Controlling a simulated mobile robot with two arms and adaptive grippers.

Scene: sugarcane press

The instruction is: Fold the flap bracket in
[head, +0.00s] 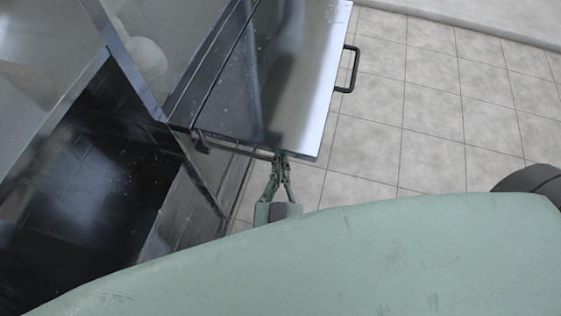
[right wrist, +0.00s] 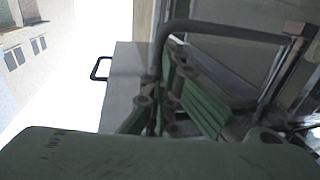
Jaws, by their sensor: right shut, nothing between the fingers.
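The metal flap (head: 285,75) of the press is raised out level at its side, with a dark handle (head: 349,70) on its outer edge. The thin rod of the flap bracket (head: 235,146) runs under the flap's near edge, from the press body towards my right gripper (head: 279,158). In the right wrist view the bracket (right wrist: 225,27) is a bent grey bar passing by the fingers of my right gripper (right wrist: 172,55). The fingers are shut with nothing between them, close to the bracket's outer end. I cannot tell whether they touch it. My left gripper is out of view.
The press body (head: 180,215), dark and shiny, fills the left side. Open tiled floor (head: 440,110) lies to the right of the flap. A pale kerb or wall base (head: 480,18) runs along the top right.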

